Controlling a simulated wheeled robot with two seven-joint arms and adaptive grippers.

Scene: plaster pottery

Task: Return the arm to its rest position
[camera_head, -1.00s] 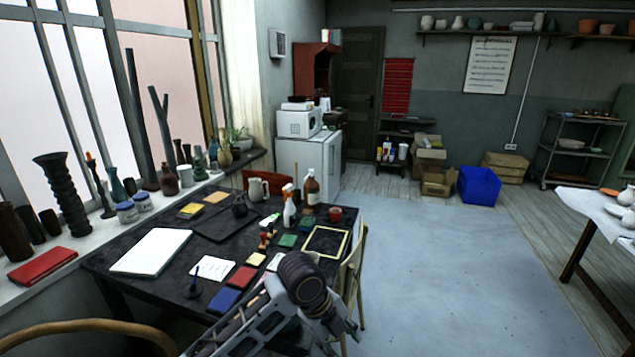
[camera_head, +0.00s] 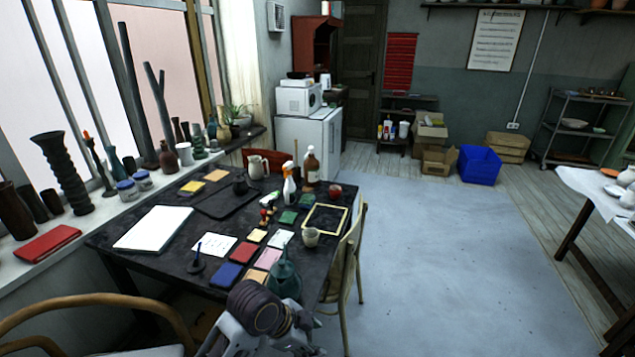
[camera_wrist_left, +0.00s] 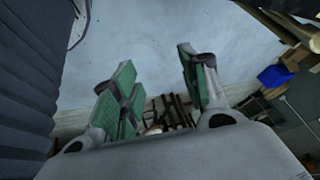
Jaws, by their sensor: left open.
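My left arm (camera_head: 262,312) comes in at the bottom of the head view, low in front of the table's near edge. Its dark round wrist part faces the camera, and the fingertips are hard to make out there. In the left wrist view, my left gripper (camera_wrist_left: 156,68) has its green-padded fingers spread apart with nothing between them. Pale blue floor lies beyond them. My right gripper is in neither view.
The blue floor (camera_head: 430,270) is open.

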